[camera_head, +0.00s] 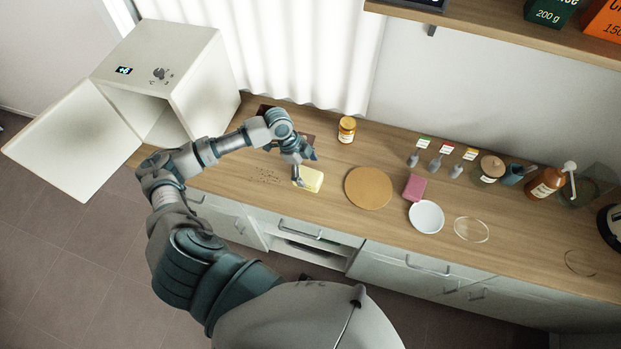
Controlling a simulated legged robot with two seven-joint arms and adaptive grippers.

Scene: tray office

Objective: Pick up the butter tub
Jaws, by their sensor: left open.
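The butter tub (312,180) is a small pale yellow block-like tub on the wooden counter, left of a round tan board. My left gripper (301,172) is open at the tub's left side, pointing down at the counter. Its fingers overlap the tub's left edge in this view, and I cannot tell whether they touch it. My right gripper is not in view.
A white fridge (190,80) with its door open stands at the left. The round board (368,187), a jar (346,129), a pink sponge (414,187) and a white plate (426,217) are on the counter. Brown crumbs (267,176) lie left of the gripper. A drawer (308,248) below is partly open.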

